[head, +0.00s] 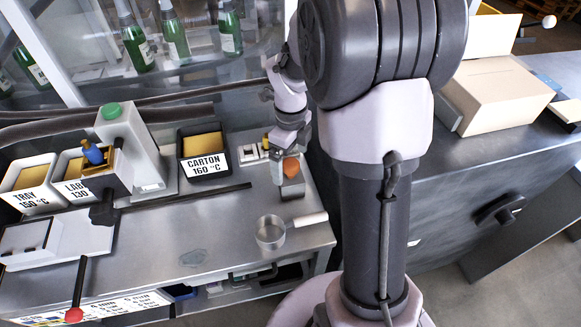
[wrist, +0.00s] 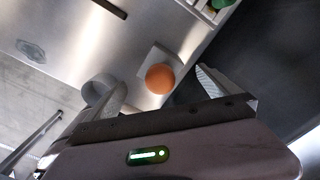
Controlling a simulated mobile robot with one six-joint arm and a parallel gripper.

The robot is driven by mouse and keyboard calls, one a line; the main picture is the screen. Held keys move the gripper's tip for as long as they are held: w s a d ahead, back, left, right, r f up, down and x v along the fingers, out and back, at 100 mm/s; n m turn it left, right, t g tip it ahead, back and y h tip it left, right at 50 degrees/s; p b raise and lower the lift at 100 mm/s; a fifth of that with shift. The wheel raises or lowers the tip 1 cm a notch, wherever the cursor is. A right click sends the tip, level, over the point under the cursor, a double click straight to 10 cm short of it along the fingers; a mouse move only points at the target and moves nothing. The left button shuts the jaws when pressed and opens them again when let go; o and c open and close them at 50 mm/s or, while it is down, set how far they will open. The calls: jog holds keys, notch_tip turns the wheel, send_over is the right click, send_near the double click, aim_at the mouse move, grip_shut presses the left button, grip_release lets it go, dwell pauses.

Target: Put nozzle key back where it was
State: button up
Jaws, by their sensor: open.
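My gripper (head: 283,160) hangs over the right end of the steel bench. In the wrist view its two fingers (wrist: 162,80) stand wide apart with nothing between their tips. An orange rounded knob (head: 291,167) sits on a small pale block (head: 292,187) just beyond and below the fingers. The knob also shows in the wrist view (wrist: 160,78), lined up between the fingers, with the block (wrist: 152,60) behind it. I cannot tell whether this knob is part of the nozzle key. No other thing is clearly recognisable as the key.
A black bin marked CARTON (head: 204,167) and a glue machine (head: 130,145) stand left. A cardboard box (head: 497,92) is right.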

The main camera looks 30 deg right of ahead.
jog(key=shift+n, duration=0.6)
jog(key=r, duration=0.4)
jog(key=a+r+p, duration=0.1)
jog(key=r, duration=0.1)
jog(key=shift+s+r, duration=0.15)
jog(key=shift+r, duration=0.2)
jog(key=s+a+r+n+t, duration=0.2)
jog(key=s+a+n, duration=0.3)
jog(key=n, duration=0.3)
jog(key=s+a+r+n+t+y, duration=0.1)
jog(key=s+a+r+n+t, duration=0.1)
jog(key=s+a+r+n, duration=0.3)
jog(key=s+a+r+n+t+y, duration=0.1)
jog(key=s+a+r+n, duration=0.2)
jog(key=n, duration=0.8)
jog(key=s+a, duration=0.2)
jog(key=s, duration=0.2)
jog(key=shift+a+r+n+t, duration=0.2)
jog(key=shift+r+n+t, duration=0.1)
jog(key=shift+r+t, duration=0.1)
jog(key=shift+f+b, duration=0.4)
jog(key=shift+f, duration=0.05)
